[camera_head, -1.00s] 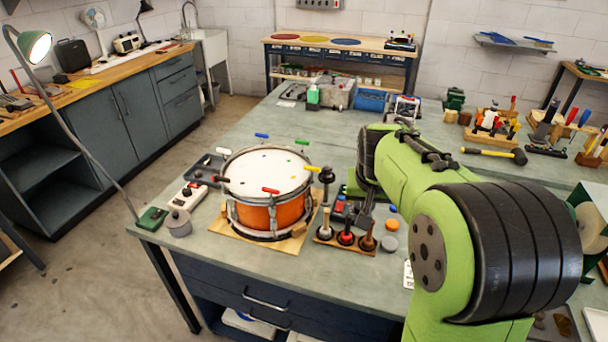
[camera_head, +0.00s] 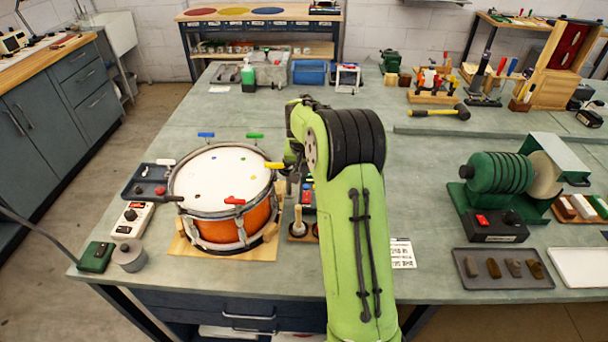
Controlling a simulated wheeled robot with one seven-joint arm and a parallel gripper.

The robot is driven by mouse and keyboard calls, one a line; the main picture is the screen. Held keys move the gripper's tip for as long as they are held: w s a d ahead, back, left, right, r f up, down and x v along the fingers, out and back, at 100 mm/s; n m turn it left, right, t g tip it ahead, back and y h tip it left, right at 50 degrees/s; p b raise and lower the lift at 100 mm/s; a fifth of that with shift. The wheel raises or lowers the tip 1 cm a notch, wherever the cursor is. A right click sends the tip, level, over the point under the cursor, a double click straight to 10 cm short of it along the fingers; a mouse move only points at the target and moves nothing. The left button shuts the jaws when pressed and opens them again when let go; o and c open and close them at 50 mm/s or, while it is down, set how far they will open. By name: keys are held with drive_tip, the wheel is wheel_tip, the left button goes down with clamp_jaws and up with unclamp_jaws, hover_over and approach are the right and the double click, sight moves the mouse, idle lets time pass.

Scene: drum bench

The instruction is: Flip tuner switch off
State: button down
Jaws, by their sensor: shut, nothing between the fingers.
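A small white box (camera_head: 132,219) with a red part and dark knobs stands left of the drum; it may be the tuner, but its label and switch position are too small to read. A small green box (camera_head: 97,257) with a dark top piece sits at the bench's front left corner. My gripper (camera_head: 293,168) shows only as a dark part right of the drum, near the yellow key handle. It is shut and empty, largely hidden by my green arm, and well apart from the white box.
The orange snare drum (camera_head: 222,197) stands on a wooden board with coloured key handles around its rim. A grey tray (camera_head: 150,180) and a grey pot (camera_head: 130,256) are left of it. A green grinder (camera_head: 500,175) stands at right. The bench behind the drum is mostly clear.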

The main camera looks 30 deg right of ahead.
approach(305, 199)
drive_tip(key=w+d+f, duration=0.1)
drive_tip(key=w+f, duration=0.1)
drive_tip(key=f, duration=0.1)
drive_tip(key=w+d+f, duration=0.1)
drive_tip(key=f, duration=0.1)
drive_tip(key=shift+w+d+b, duration=0.15)
drive_tip(key=shift+d+b, duration=0.15)
drive_tip(key=shift+b, duration=0.05)
drive_tip(key=shift+f, duration=0.5)
drive_tip(key=shift+w+f+b, duration=0.15)
drive_tip(key=shift+f+b, duration=0.2)
drive_tip(key=shift+b, duration=0.1)
drive_tip(key=shift+r, duration=0.15)
drive_tip(key=shift+s+a+f, duration=0.2)
drive_tip(key=shift+s+f, duration=0.05)
drive_tip(key=shift+s, duration=0.15)
drive_tip(key=shift+s+a, duration=0.35)
drive_tip(key=shift+s, duration=0.1)
